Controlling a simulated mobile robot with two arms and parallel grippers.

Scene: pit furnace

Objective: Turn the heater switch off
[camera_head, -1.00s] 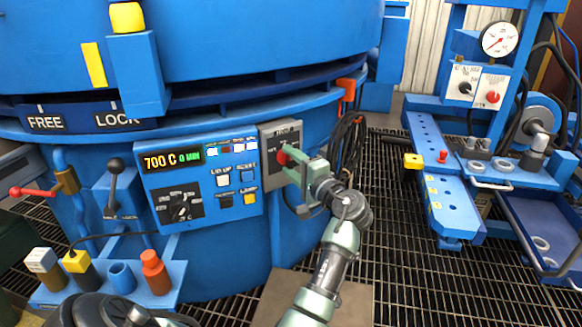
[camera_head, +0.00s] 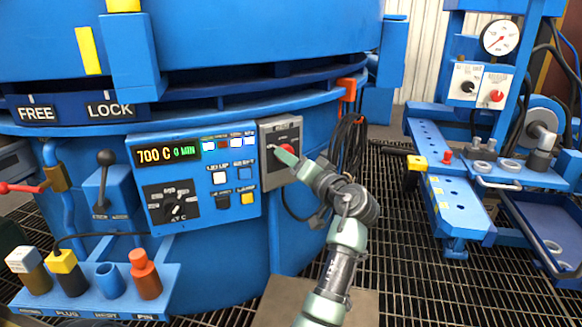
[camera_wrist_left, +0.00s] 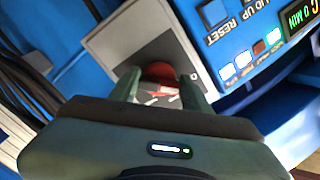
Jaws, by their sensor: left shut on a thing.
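The heater switch (camera_head: 291,148) is a red knob on a dark plate in a grey box (camera_head: 271,174), at the right end of the blue control panel. My left gripper (camera_head: 286,157) is at the knob and partly covers it in the head view. In the left wrist view the red knob (camera_wrist_left: 160,70) lies between the two green fingers of my left gripper (camera_wrist_left: 159,82), which is shut on it. The exact angle of the knob is hard to tell. My right gripper is not in view.
The control panel (camera_head: 189,226) has a display reading 700 C and 0 MIN, several buttons and a black dial (camera_head: 171,203). Black cables (camera_head: 350,145) hang right of the switch box. A blue shelf (camera_head: 90,300) with plugs stands at lower left. Grating is open at the right.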

